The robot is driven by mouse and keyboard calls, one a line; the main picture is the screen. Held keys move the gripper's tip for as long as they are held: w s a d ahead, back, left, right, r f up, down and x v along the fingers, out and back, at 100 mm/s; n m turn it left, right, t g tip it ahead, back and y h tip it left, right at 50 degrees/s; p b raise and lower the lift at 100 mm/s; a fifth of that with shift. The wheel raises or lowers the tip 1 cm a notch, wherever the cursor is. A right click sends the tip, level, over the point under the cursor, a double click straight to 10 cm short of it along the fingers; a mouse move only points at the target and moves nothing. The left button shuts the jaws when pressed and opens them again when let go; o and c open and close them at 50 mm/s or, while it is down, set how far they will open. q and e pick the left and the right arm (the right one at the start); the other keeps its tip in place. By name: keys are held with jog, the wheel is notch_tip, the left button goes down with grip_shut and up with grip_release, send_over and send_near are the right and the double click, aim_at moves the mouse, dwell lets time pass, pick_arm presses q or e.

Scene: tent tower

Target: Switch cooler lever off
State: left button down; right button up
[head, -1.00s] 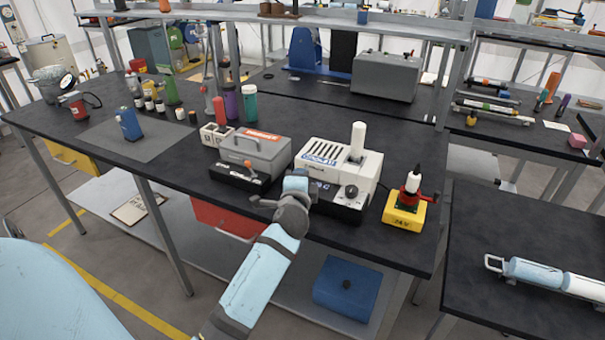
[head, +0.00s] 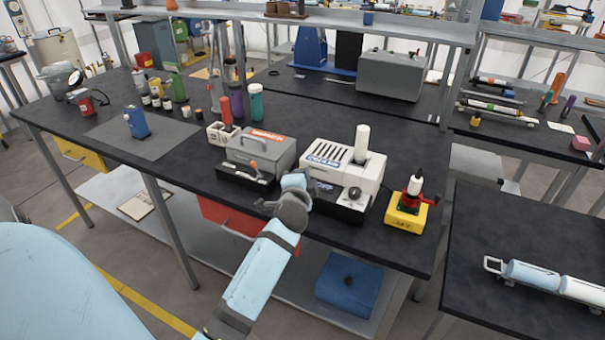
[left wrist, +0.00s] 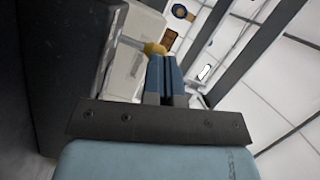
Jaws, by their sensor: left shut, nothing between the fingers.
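The white cooler (head: 322,170) with dark slots and a blue label stands on the black bench, on a black base (head: 343,212) with a round knob. I cannot make out its lever in the head view; my left gripper covers the base's left part. My left gripper (head: 297,180) is at the cooler's front left corner. In the left wrist view its blue fingers (left wrist: 167,75) are shut together and empty. A yellow-orange rounded knob (left wrist: 155,48) is close by the fingertips; I cannot tell if they touch. My right gripper is not in view.
A grey box (head: 262,150) with an orange label and its own orange-tipped lever (head: 255,167) stands left of the cooler. A yellow device (head: 407,213) stands at right. Bottles and a blue can (head: 137,122) are further left. The bench front edge lies beneath my arm.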

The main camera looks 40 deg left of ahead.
pick_arm(q)
jog(key=shift+s+a+r+n+p, duration=0.15)
jog(key=shift+a+n+p, duration=0.1)
jog(key=shift+n+p, duration=0.45)
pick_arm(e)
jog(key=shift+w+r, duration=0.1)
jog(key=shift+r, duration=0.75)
pick_arm(q)
jog(key=shift+a+n+h+p, duration=0.3)
jog(key=shift+n+p, duration=0.1)
jog(key=shift+p, duration=0.45)
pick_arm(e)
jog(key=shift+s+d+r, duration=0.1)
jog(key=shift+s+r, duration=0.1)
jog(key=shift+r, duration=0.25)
pick_arm(q)
jog(key=shift+a+n+g+p, duration=0.1)
jog(key=shift+n+g+p, duration=0.25)
jog(key=shift+p, duration=0.25)
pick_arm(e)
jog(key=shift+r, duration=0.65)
pick_arm(q)
jog(key=shift+s, duration=0.15)
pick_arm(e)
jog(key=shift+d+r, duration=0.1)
